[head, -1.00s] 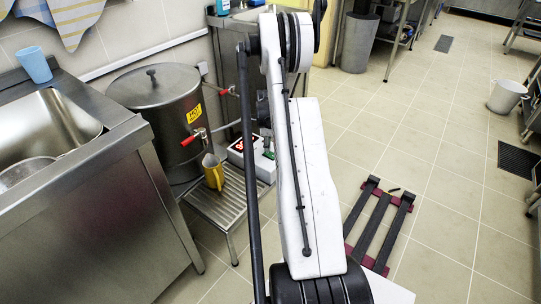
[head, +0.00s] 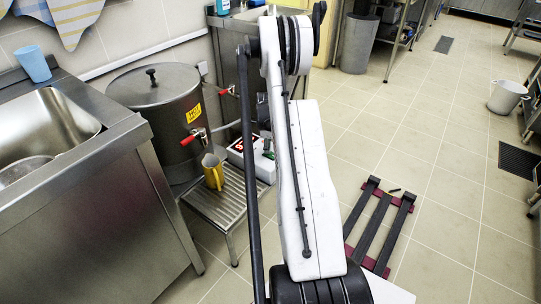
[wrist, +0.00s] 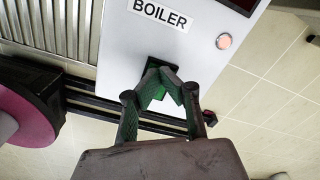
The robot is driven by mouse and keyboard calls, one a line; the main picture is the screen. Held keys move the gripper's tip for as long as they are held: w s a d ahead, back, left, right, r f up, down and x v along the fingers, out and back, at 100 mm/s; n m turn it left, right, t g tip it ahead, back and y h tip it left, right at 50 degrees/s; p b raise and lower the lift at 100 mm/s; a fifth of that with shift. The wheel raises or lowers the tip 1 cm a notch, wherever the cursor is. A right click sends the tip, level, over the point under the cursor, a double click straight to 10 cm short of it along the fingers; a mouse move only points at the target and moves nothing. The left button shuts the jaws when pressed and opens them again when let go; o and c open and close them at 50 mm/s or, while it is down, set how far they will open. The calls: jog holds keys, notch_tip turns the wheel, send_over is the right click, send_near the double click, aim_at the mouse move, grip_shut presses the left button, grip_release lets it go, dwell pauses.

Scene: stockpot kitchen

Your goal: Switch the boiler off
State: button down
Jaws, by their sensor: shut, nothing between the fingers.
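The boiler control box (wrist: 205,85) fills the upper middle of the wrist view, with a "BOILER" label and a round pinkish-orange lamp (wrist: 224,41). A dark switch-like part (wrist: 158,66) sits on its face below the label, partly hidden behind my fingertips. My gripper (wrist: 163,84) is shut and empty, its green-lined fingertips at or very near that part; I cannot tell whether they touch. In the head view the box (head: 237,150) shows a red display beside the steel boiler (head: 150,105). My arm hides much of that area.
A yellow jug (head: 213,172) stands on a slatted metal stand (head: 222,203) below the boiler's red-handled tap (head: 190,137). A sink counter (head: 90,190) is at left. A white bucket (head: 506,96) stands on the open floor at right.

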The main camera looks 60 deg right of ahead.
jog(key=shift+r+p, duration=1.4)
jog(key=shift+r, duration=2.05)
